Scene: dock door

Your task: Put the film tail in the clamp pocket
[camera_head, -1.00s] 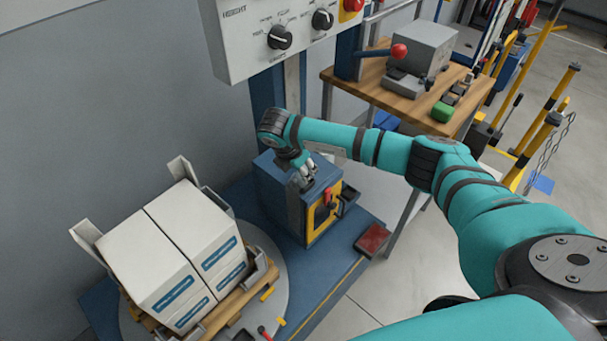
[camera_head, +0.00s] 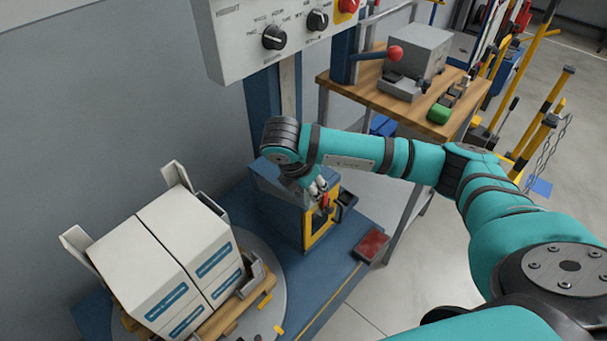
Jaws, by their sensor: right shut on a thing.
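My right gripper (camera_head: 320,190) reaches down to the front of a blue cabinet (camera_head: 276,190) beside the blue mast. It is shut on a red handle (camera_head: 325,202) on the cabinet's yellow-framed front (camera_head: 318,228). The fingers and wrist hide part of that front and the handle's upper end. I cannot make out the film tail or the clamp pocket. My left gripper is out of view.
White cartons (camera_head: 160,265) stand on a wooden pallet on a round grey turntable (camera_head: 275,308) at left. A red pedal (camera_head: 371,246) lies on the blue base. A wooden bench (camera_head: 390,104) stands behind, and a grey control panel (camera_head: 240,58) hangs above.

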